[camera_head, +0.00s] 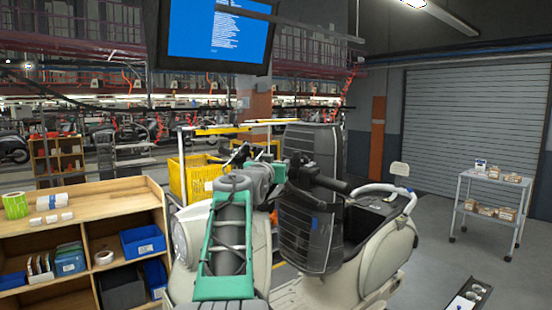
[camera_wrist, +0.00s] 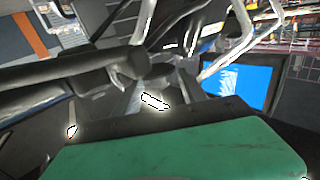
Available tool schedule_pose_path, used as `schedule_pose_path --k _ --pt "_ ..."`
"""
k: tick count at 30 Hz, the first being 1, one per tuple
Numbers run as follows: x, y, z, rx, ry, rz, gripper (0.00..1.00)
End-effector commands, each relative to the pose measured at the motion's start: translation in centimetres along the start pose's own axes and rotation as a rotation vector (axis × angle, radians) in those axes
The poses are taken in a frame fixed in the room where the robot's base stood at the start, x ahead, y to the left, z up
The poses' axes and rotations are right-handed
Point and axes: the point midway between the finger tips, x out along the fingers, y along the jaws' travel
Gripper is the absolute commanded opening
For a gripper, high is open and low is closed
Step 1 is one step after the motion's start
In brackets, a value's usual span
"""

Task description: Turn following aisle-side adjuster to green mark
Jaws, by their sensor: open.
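A cream scooter (camera_head: 385,262) stands in front of me in the head view, its headlamp side at left and its tail at right. Its black handlebar grip (camera_head: 330,183) sticks out to the right. My green and grey arm covers its front middle. My gripper (camera_head: 279,172) is by the handlebar, partly lost against dark parts behind it. In the wrist view a green part of my gripper fills the bottom, with dark bars and a rounded black knob (camera_wrist: 130,62) beyond it. The gripper is open, and I see nothing held. I cannot make out the adjuster or a green mark.
A wooden shelf unit (camera_head: 110,192) with blue bins is at left. A yellow crate (camera_head: 200,178) stands behind the scooter. A grey cart (camera_head: 488,207) with small boxes stands at right. A screen (camera_head: 220,38) hangs above.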

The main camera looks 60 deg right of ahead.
Motion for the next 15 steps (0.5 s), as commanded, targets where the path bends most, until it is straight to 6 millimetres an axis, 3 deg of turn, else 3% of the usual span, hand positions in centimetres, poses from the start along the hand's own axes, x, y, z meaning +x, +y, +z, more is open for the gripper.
schedule_pose_path --k 7,15 --pt "0.14 -0.01 0.04 0.000 0.001 0.000 0.48" --pt "0.12 0.00 0.04 0.000 0.001 0.000 0.26"
